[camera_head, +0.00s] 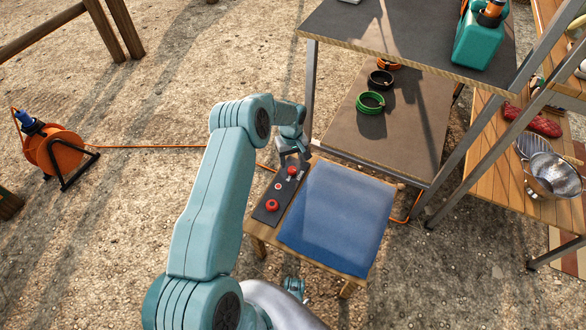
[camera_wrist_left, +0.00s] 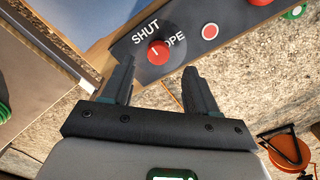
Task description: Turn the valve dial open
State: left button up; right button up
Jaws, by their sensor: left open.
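The valve dial is a red round knob (camera_wrist_left: 159,52) with a pale pointer mark, on a dark grey control panel (camera_wrist_left: 190,50) in the left wrist view.
A blue cloth (camera_head: 338,215) covers the table right of the panel. Shelves (camera_head: 400,130) with coiled hoses (camera_head: 370,103) stand behind. An orange reel (camera_head: 58,150) lies on open gravel at left, its cord crossing the ground.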

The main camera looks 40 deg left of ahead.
aim_at(292, 169)
pick_arm(q)
notch_tip(292, 169, down, 5)
jog(key=shift+r+b, duration=0.1)
jog(key=shift+b, duration=0.4)
pick_arm(e)
jog(key=shift+s+f, duration=0.1)
jog(key=shift+f, duration=0.65)
pick_arm(q)
jog(key=c, duration=1)
jog(key=shift+c, duration=0.2)
pick_arm(e)
jog(key=shift+f, duration=0.1)
